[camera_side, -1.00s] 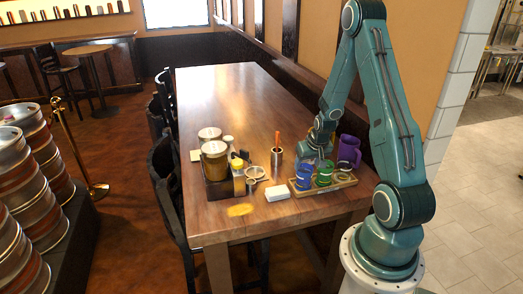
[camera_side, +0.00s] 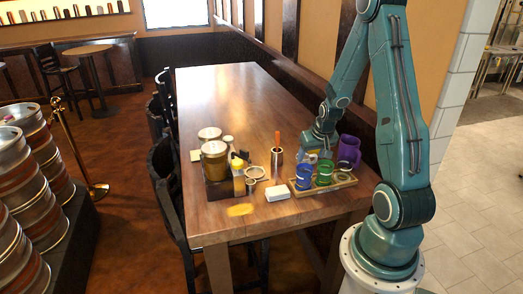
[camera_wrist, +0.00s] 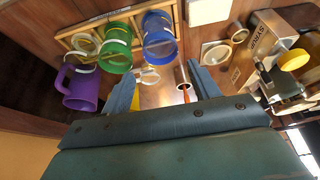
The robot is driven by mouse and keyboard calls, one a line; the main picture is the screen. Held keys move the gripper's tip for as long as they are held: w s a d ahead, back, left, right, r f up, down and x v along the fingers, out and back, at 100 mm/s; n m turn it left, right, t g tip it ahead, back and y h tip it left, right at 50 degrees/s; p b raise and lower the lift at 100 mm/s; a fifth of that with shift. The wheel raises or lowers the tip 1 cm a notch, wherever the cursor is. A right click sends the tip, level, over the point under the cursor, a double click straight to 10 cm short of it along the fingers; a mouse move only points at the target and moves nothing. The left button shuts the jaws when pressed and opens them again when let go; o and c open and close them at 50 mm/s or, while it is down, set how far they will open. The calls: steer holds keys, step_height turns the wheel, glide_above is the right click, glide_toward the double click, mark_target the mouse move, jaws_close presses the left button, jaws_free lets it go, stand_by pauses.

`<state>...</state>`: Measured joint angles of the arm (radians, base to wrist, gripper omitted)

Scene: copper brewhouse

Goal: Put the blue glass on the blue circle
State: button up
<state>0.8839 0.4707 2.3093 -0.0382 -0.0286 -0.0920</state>
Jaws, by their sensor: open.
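The blue glass (camera_side: 304,177) stands at the left end of a wooden tray. In the wrist view the blue glass (camera_wrist: 159,40) is at the top middle, beyond my fingers. My gripper (camera_side: 312,155) is low over the table just behind the tray. In the wrist view my gripper (camera_wrist: 162,88) has its two fingers apart, with nothing held between them. The gripper and the blue glass look apart. I cannot make out a blue circle in either view.
A green glass (camera_side: 324,173) stands beside the blue one on the tray (camera_side: 345,183); a purple mug (camera_side: 349,149) is behind. A metal cup (camera_side: 277,158) holds a red-handled tool. A white block (camera_side: 278,194) and a yellow patch (camera_side: 240,209) lie leftward. The far table is clear.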

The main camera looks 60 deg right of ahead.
steer(key=w+a+r+n+t+y, duration=0.1)
steer(key=w+a+r+n, duration=0.25)
steer(key=a+r, duration=1.2)
steer(key=s+a+r+n+y, duration=0.1)
steer(key=s+a+r+n, duration=0.1)
steer(key=s+a+r, duration=0.2)
steer(key=s+a+r+n+t+y, duration=0.1)
steer(key=s+a+r+n, duration=0.2)
steer(key=s+a, duration=0.5)
steer(key=a+r, duration=0.1)
steer(key=a, duration=0.2)
steer(key=shift+s+a+r, duration=0.15)
